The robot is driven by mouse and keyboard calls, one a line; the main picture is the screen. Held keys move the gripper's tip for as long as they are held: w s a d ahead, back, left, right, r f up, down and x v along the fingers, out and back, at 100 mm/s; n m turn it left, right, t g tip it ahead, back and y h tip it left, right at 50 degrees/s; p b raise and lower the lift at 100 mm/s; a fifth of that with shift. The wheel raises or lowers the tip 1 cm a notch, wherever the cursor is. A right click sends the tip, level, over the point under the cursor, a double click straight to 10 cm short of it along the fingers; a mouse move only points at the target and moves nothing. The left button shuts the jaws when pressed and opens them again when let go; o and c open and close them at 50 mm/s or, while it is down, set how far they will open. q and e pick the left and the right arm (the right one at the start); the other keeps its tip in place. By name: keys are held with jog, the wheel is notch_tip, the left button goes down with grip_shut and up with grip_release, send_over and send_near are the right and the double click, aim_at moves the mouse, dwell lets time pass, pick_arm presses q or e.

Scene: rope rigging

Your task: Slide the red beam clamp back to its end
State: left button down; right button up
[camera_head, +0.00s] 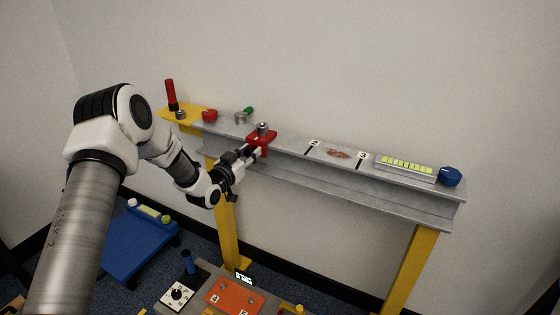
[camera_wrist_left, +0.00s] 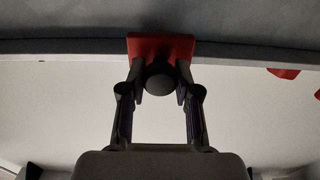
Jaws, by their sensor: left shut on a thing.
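The red beam clamp (camera_head: 262,137) sits on the grey steel beam (camera_head: 390,193), left of the beam's middle, with a metal knob on top. My left gripper (camera_head: 256,152) reaches it from the front and is shut on its lower part. In the left wrist view the gripper (camera_wrist_left: 160,80) has its fingers around a dark round knob under the red clamp (camera_wrist_left: 158,45). The fingers partly hide the clamp's lower part. My right gripper is in neither view.
On the beam stand a red piece (camera_head: 210,115), a metal fitting with a green handle (camera_head: 242,117), marks around a rusty patch (camera_head: 338,154), a level-like box (camera_head: 406,166) and a blue knob (camera_head: 450,176). Yellow posts (camera_head: 408,268) hold the beam. A blue cart (camera_head: 138,246) stands below left.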

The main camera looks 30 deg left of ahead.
pick_arm(q)
jog(key=a, duration=1.1)
jog(key=shift+w+a, duration=0.2)
jog(key=shift+a, duration=0.2)
jog(key=shift+r, duration=0.1)
jog(key=c, duration=1.2)
grip_release()
jog(key=o, duration=0.4)
jog(key=shift+a, duration=0.1)
jog(key=shift+s+a, duration=0.15)
jog(key=shift+s, duration=2.85)
jog(key=shift+s+a, duration=0.15)
jog(key=shift+s, duration=2.8)
